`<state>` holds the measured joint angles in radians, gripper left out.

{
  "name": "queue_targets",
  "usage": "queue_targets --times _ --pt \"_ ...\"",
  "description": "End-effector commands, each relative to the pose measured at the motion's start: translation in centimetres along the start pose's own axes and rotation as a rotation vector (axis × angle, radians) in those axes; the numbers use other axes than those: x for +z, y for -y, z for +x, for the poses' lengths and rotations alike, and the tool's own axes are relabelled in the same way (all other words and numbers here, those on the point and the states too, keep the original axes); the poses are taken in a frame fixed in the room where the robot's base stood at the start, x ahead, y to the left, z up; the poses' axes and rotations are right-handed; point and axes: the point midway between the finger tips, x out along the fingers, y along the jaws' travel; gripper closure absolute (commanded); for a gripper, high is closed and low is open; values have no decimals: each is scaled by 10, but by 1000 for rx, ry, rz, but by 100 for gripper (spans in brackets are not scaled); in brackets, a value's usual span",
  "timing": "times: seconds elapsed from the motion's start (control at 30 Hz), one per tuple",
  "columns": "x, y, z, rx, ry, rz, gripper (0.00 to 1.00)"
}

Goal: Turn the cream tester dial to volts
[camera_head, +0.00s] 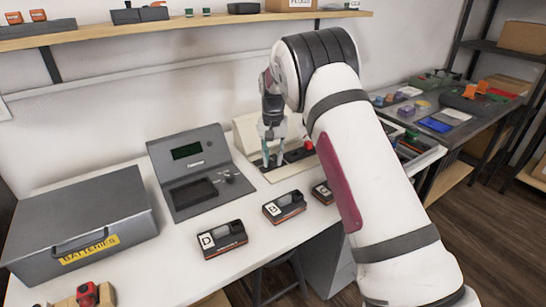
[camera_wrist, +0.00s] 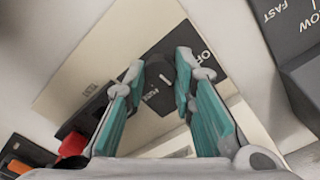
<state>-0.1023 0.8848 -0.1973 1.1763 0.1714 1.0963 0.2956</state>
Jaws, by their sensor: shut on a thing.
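The cream tester (camera_head: 250,133) stands at the back of the white bench, partly behind my arm. In the wrist view its cream casing (camera_wrist: 103,52) surrounds a dark panel. The black dial (camera_wrist: 158,74) with a white pointer mark sits on that panel. My gripper (camera_wrist: 158,70) has its teal fingers on both sides of the dial, shut on it. An OFF label shows to the right of the dial; other small labels to the left are too small to read surely. In the head view my gripper (camera_head: 270,160) points down at the tester and the dial is hidden.
A grey tester (camera_head: 187,172) with a green screen stands left of the cream one. A grey batteries case (camera_head: 80,225) fills the bench's left end. Small lettered boxes (camera_head: 222,239) line the front. A red part (camera_wrist: 73,144) lies near the left finger.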

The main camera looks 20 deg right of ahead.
Motion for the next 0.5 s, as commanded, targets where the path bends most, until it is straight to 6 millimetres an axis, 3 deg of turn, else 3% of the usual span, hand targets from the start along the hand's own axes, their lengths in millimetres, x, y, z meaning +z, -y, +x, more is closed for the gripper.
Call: queue_targets --times 0.5 --pt "0 0 0 0 0 74 100"
